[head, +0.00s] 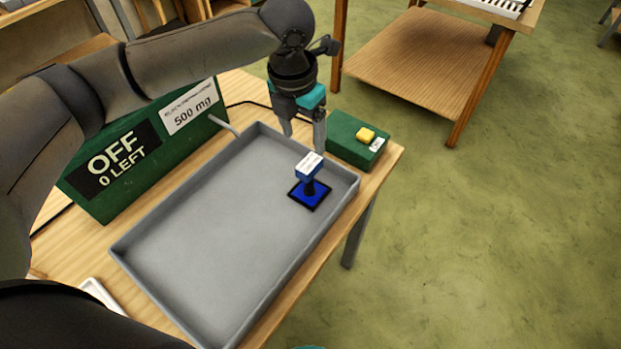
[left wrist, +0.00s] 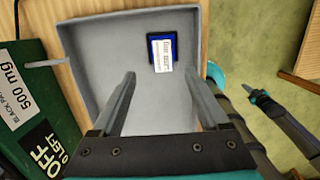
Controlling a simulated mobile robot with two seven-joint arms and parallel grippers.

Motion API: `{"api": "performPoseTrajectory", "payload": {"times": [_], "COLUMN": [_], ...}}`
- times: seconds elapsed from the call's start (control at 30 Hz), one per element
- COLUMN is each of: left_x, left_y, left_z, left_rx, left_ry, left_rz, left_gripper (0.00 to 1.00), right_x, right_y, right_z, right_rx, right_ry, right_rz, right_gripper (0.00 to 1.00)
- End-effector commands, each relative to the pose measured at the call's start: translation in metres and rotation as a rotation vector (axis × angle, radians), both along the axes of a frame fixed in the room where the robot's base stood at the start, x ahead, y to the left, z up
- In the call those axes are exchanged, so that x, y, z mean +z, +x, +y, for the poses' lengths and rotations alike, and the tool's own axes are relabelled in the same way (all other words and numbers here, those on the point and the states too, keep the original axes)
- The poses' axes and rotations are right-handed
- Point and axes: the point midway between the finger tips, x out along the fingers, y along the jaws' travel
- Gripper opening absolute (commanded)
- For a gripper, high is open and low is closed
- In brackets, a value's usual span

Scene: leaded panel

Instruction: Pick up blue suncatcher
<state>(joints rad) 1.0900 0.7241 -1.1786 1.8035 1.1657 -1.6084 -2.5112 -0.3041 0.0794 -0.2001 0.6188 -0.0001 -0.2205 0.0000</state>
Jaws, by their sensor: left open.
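The blue suncatcher (head: 310,194) is a small blue square with a dark rim. It lies in the far right part of the grey tray (head: 185,245), with a short dark post and a blue-sided, white-topped labelled block on it. It also shows in the left wrist view (left wrist: 154,46), beyond the fingertips. My left gripper (head: 304,143) is open and empty, pointing down above the tray's far end, a little above and behind the suncatcher in the head view. It touches nothing that I can see. My right gripper is not in the head view; a dark and teal arm part shows at right in the wrist view.
A green box (head: 145,150) with signs "OFF 0 LEFT" and "500 mg" stands along the tray's left side. A green box with a yellow button (head: 366,134) sits past the tray's far end. The rest of the tray is empty. A wooden table (head: 425,65) stands behind.

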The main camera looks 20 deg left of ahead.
Motion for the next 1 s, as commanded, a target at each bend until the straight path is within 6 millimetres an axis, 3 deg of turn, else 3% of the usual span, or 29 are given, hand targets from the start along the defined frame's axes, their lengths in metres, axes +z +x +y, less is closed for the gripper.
{"api": "performPoseTrajectory", "payload": {"times": [0.13,0.43,0.7,1.0], "left_x": [-0.03,-0.053,-0.091,-0.096], "left_y": [0.003,0.005,0.008,0.008], "left_z": [-0.002,-0.004,-0.009,-0.009], "left_rx": [0.001,0.001,0.001,0.0], "left_ry": [0.0,0.0,0.0,0.0], "left_rz": [0.003,0.002,0.001,0.0], "left_gripper": [0.78,0.78,0.78,0.78], "right_x": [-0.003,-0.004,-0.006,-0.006], "right_y": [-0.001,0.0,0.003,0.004], "right_z": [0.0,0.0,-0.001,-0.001], "right_rx": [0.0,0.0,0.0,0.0], "right_ry": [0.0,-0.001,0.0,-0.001], "right_rz": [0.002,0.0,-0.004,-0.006], "right_gripper": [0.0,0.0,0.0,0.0]}}
